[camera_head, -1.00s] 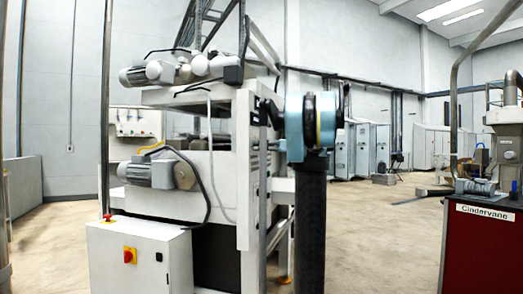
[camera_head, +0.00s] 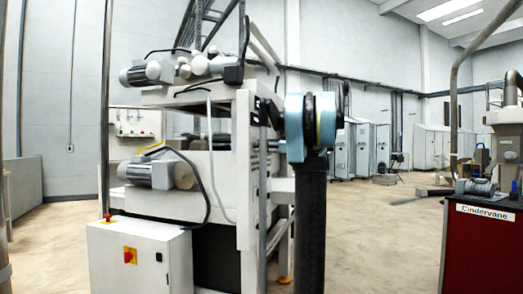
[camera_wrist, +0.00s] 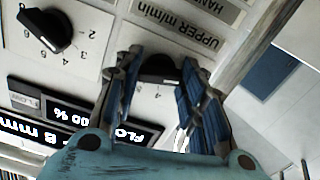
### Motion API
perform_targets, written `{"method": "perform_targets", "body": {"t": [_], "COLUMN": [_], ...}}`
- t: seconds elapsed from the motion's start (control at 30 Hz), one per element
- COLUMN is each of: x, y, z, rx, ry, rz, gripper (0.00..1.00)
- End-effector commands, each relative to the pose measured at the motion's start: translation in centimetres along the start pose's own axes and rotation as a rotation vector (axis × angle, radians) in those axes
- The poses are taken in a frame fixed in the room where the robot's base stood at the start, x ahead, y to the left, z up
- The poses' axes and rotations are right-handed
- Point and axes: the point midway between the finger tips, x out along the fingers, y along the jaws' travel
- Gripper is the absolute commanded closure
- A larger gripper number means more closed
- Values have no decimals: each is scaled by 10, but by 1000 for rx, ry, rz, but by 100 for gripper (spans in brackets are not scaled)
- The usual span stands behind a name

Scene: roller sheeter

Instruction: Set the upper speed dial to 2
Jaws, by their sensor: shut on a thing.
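In the wrist view, which is upside down, the black upper speed dial (camera_wrist: 158,68) sits on a pale panel beside the label "UPPER m/min" (camera_wrist: 182,28). My gripper (camera_wrist: 160,60) has its two fingers on either side of this dial, shut on it. The fingers cover much of its scale; a 4 shows on the scale, and I cannot tell where the pointer stands. In the head view, the roller sheeter (camera_head: 245,170) stands ahead, and my gripper and the dials are hidden.
A second black dial (camera_wrist: 45,30) with a numbered scale lies at the upper left in the wrist view. A lit display (camera_wrist: 70,115) lies close to the fingers. In the head view, a grey control box (camera_head: 140,260) stands at front left; open floor (camera_head: 385,230) lies at right.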

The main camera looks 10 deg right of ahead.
Motion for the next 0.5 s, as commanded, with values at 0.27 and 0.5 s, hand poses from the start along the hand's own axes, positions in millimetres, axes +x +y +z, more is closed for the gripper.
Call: {"method": "perform_targets", "body": {"t": [0.27, 0.5], "x": [-2, -28], "y": [2, 3], "z": [1, 1], "rx": [-6, -5], "ry": [-2, -4], "rz": [6, 9], "gripper": [43, 42]}}
